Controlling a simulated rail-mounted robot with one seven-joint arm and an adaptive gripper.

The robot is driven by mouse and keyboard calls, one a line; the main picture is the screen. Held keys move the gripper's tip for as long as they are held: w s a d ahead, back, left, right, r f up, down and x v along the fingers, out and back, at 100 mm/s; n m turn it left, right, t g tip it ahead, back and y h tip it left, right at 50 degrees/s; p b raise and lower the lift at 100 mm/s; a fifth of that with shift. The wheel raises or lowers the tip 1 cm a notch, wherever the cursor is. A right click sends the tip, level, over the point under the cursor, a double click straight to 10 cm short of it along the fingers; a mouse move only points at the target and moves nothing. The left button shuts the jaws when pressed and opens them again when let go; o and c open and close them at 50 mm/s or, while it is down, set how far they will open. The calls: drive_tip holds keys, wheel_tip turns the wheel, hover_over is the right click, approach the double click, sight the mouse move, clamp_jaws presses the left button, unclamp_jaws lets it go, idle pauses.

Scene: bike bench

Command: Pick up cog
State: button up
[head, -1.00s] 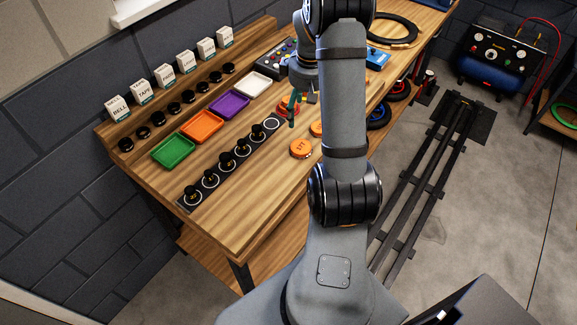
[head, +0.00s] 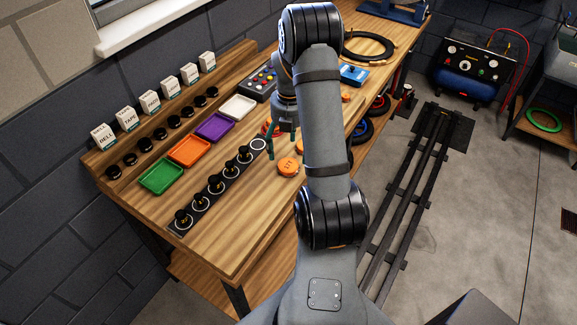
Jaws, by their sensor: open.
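An orange disc (head: 289,167) with dark lettering, which looks like a cog, lies flat on the wooden bench just left of my arm. The lettering is too small to read surely. My gripper (head: 282,146) points down with its teal fingers apart and empty, just behind the orange disc in the head view. It appears to be above the bench; I cannot tell its exact height. A red item (head: 268,129) lies beside the fingers, partly hidden by them. My forearm hides part of the bench to the right of the disc.
A black strip (head: 230,176) carries several posts with black knobs and a ringed spot at its far end. Green (head: 161,177), orange (head: 189,150), purple (head: 214,127) and white (head: 238,107) trays line up behind it. Bare bench wood lies in front of the strip.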

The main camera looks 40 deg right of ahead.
sight(288, 165)
drive_tip(key=shift+s+a+f, duration=0.1)
drive_tip(key=shift+a+f, duration=0.1)
drive_tip(key=shift+f, duration=0.4)
wheel_tip(288, 165, down, 4)
drive_tip(key=shift+a+f+p, duration=0.15)
drive_tip(key=shift+f+p, duration=0.1)
drive_tip(key=shift+p, duration=0.6)
drive_tip(key=shift+c, duration=1.3)
drive_tip(key=c, duration=1)
